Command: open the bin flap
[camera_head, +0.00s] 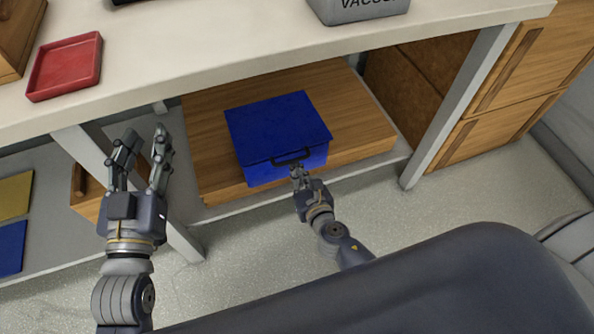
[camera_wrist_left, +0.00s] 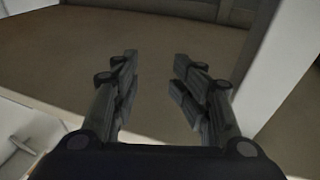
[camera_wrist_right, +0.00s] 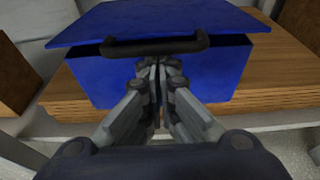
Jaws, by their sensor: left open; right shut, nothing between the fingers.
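The blue bin (camera_head: 290,171) stands on a wooden board under the counter, with a flat blue flap (camera_head: 275,120) across its top. The flap's front edge carries a black handle (camera_head: 291,157); the handle also shows in the right wrist view (camera_wrist_right: 155,46). My left gripper (camera_head: 143,142) is open and empty, left of the bin near the counter leg.
The white counter (camera_head: 220,60) overhangs the bin, with a red tray (camera_head: 65,67) and a grey box marked "VACUU" (camera_head: 358,10) on it. The wooden board (camera_head: 352,105) has free room right of the bin. Counter legs (camera_head: 460,105) stand at both sides.

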